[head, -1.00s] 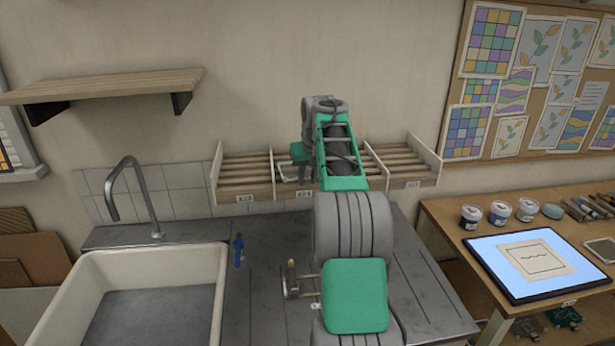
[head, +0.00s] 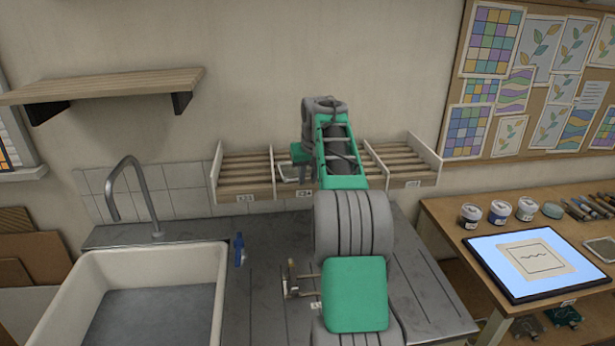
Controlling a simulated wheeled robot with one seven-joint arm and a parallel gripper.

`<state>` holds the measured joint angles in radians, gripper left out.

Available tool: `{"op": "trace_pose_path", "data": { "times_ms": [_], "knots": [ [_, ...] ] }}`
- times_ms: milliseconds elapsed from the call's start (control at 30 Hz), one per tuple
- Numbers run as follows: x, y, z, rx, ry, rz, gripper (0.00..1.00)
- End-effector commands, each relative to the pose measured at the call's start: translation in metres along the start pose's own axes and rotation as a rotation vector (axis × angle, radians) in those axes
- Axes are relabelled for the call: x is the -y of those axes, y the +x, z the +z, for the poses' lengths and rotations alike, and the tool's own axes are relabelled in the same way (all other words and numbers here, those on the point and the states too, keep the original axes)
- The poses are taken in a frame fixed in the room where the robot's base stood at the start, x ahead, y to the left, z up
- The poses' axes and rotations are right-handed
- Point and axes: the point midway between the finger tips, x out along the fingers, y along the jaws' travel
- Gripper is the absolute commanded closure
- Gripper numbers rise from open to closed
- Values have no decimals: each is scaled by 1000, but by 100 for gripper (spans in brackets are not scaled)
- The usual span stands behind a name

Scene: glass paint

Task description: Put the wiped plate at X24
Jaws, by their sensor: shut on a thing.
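The wall rack (head: 245,178) has slatted bays split by upright dividers. A small tag at the bay beside my arm reads X24 (head: 305,194). The tag to its left seems to read X23 (head: 245,198). My gripper (head: 289,178) is at the X24 bay, left of my forearm, and is partly hidden and small in the view. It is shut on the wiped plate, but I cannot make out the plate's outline. My arm covers the right part of that bay. I cannot tell whether the plate touches the slats.
A white sink (head: 150,258) with a tall tap (head: 140,195) stands at the left. A small blue object (head: 239,250) is on the grey counter (head: 430,290). A wooden shelf (head: 105,86) hangs upper left. A workbench with a lit panel (head: 505,285) and jars stands right.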

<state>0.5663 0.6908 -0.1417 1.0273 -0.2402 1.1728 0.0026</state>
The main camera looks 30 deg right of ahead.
Motion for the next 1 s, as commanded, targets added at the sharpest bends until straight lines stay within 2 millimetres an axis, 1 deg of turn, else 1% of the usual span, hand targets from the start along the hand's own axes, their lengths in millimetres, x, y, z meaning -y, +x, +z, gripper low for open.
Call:
{"op": "trace_pose_path", "data": {
  "times_ms": [200, 233, 500, 700, 1000],
  "knots": [
    [0, -1, 0, -2, 0, 0, 100],
    [0, -1, 0, -2, 0, 0, 74],
    [0, 0, 0, -1, 0, 0, 52],
    [0, 0, 0, 1, 0, 0, 51],
    [0, 0, 0, 0, 0, 0, 26]
  ]
}}
